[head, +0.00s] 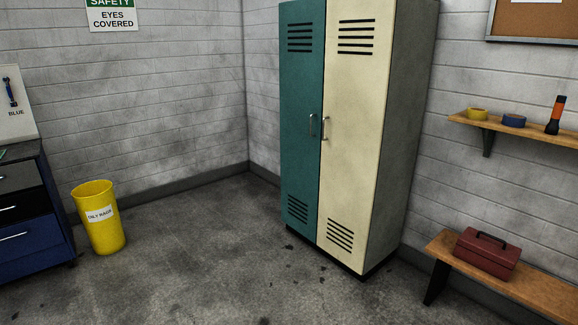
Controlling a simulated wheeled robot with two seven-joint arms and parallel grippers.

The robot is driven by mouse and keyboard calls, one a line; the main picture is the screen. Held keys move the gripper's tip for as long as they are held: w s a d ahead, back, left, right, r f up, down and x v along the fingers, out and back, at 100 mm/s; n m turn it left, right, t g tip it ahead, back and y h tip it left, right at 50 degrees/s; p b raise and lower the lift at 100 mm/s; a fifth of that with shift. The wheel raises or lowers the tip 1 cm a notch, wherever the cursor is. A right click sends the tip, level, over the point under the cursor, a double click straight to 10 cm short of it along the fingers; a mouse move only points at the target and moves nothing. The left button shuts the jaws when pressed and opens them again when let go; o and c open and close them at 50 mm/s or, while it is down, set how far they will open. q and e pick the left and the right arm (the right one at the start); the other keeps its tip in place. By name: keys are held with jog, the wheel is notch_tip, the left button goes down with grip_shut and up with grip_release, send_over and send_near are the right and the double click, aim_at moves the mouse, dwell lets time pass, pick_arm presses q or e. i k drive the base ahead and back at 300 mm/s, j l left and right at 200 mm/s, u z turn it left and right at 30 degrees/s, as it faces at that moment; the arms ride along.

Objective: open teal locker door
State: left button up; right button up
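A tall two-door locker stands against the back wall, right of the middle of the head view. Its left door, the teal locker door (301,150), is shut flush beside the cream door (348,130). The teal door has vent slots at the top and bottom. Its upright metal handle (312,125) is near its right edge, close to the cream door's handle (325,128). Neither of my grippers shows in the view.
A yellow bin (101,220) stands at the left beside a dark blue cabinet (30,220). A wooden bench (540,288) with a red toolbox (487,254) is at the right, below a shelf (515,131). The floor (200,260) before the locker is clear apart from dark specks.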

aim_at(302, 23)
jog(key=i, duration=2.1)
